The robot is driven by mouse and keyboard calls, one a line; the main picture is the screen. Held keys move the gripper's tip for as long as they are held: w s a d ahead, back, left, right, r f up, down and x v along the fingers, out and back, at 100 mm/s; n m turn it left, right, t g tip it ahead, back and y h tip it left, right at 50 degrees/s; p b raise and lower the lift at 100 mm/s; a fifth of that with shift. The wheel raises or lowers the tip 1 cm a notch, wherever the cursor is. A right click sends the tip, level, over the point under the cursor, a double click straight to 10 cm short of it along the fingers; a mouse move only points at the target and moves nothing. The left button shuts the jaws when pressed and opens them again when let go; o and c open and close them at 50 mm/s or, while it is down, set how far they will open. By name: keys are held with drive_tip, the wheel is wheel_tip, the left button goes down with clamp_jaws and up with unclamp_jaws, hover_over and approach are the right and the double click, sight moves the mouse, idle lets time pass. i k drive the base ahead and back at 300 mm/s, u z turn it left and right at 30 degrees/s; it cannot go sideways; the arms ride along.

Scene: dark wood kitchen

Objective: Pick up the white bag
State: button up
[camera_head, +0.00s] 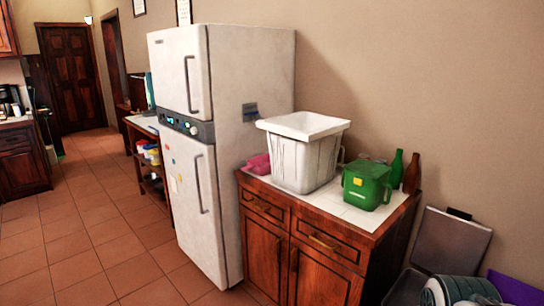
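A white, square-topped bin-like container (302,155) stands upright on the wooden cabinet (305,245) beside the fridge. Its wide rim flares outward and its sides look ribbed or pleated. It is the only large white thing on the cabinet; I cannot tell whether it is the white bag or a bin with a liner. No other white bag is clear in view. My gripper is not in view.
A green lidded container (367,185), a green bottle (396,171) and a brown bottle (412,173) stand to its right. A pink item (259,164) lies left of it. The white fridge (250,130) is close behind on the left. Tiled floor (105,240) is clear at left.

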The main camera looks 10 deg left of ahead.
sight(304, 146)
drive_tip(key=u, duration=1.25)
drive_tip(key=i, duration=2.05)
drive_tip(key=z, duration=1.65)
